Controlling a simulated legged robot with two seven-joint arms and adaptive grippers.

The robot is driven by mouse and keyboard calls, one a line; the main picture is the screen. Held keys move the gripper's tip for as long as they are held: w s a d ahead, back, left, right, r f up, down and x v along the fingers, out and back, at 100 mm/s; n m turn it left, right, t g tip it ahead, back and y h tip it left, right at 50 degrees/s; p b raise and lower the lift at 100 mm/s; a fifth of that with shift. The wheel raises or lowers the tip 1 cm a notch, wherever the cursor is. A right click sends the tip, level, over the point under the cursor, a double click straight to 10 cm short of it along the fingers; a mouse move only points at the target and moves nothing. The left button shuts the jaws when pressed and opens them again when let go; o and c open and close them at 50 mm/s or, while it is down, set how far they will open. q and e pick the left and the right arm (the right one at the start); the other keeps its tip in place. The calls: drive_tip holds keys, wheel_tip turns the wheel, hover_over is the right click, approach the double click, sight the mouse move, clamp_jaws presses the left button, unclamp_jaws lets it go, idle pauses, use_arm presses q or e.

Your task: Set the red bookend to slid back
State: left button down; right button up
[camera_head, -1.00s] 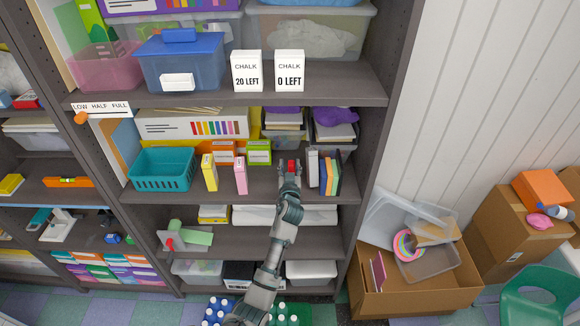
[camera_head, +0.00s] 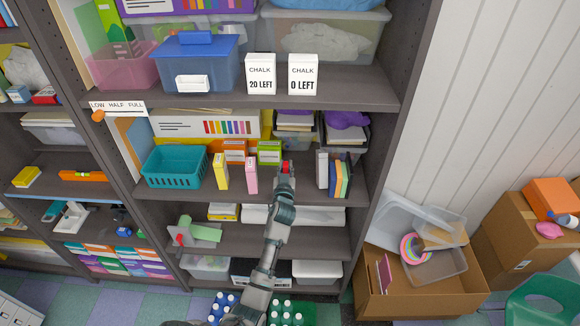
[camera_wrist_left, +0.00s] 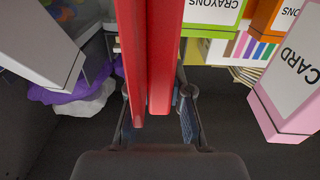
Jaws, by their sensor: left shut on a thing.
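The red bookend (camera_head: 285,168) stands on the middle shelf (camera_head: 225,196), between the pink box (camera_head: 251,176) and the upright books at right. Only a small red part of it shows in the head view, above my gripper. In the left wrist view the red bookend (camera_wrist_left: 163,55) is tall and runs between the fingers. My left gripper (camera_head: 284,178) is shut on it, and it also shows in the wrist view (camera_wrist_left: 158,115). The lower part of the bookend is hidden by the gripper. My right gripper is not in view.
A grey-white book (camera_head: 321,169) and several thin coloured books (camera_head: 340,176) stand to the right, with bare shelf between. A yellow box (camera_head: 221,171) and a teal basket (camera_head: 174,168) stand left. Crayon boxes (camera_head: 269,152) are behind. The upper shelf (camera_head: 350,82) hangs above.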

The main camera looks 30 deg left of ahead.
use_arm(q)
drive_tip(key=c, duration=1.1)
unclamp_jaws()
drive_tip(key=shift+d, duration=0.2)
drive_tip(key=shift+c, duration=0.2)
drive_tip(key=shift+o, duration=0.5)
drive_tip(key=shift+s+d+r, duration=0.15)
drive_tip(key=shift+d, duration=0.05)
drive_tip(key=shift+s+d, duration=0.2)
drive_tip(key=v, duration=1.1)
drive_tip(key=shift+s+d, duration=0.15)
drive_tip(key=shift+s, duration=0.1)
drive_tip(key=shift+a+f, duration=0.2)
drive_tip(key=shift+a, duration=0.05)
